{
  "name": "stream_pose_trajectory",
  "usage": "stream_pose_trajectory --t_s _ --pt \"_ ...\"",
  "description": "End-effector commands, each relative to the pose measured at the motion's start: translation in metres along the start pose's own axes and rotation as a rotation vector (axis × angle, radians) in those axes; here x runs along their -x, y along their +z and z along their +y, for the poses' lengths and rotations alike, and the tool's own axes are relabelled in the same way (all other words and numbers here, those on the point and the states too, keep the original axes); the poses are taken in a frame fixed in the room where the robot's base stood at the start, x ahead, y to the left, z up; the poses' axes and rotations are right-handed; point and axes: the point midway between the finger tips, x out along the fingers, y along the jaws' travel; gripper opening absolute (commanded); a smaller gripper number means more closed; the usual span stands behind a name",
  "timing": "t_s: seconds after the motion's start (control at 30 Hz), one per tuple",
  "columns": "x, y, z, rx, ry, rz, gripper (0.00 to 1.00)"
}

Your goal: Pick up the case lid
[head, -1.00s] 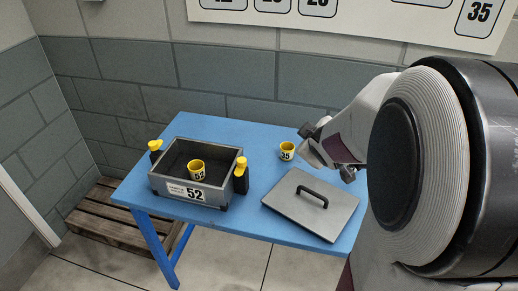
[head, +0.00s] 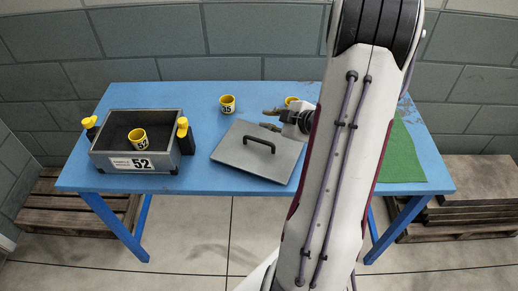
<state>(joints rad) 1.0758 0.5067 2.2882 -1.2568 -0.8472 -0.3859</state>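The case lid (head: 236,153) is a flat grey plate with a black bar handle (head: 259,144). It lies on the blue table, right of the open case (head: 172,162), which is grey and marked 52. My gripper (head: 269,119) is just behind and to the right of the lid's handle, pointing left. Its two fingers are spread apart with nothing between them. It does not hold the handle; its exact height above the table is hard to tell.
A yellow cup marked 52 (head: 138,138) stands in the case, one marked 35 (head: 227,103) behind the lid. Yellow-topped black clamps (head: 184,135) flank the case. A green mat (head: 404,153) lies right on the blue table (head: 190,95).

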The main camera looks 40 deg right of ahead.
Motion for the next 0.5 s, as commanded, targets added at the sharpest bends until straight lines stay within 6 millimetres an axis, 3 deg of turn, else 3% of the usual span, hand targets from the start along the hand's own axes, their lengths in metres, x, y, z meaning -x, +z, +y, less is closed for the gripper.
stream_pose_trajectory --t_s 0.2,0.5 --pt "0.005 0.021 -0.024 -0.025 -0.019 0.118 0.18" --pt "0.018 0.035 -0.05 -0.065 -0.019 0.271 0.18"
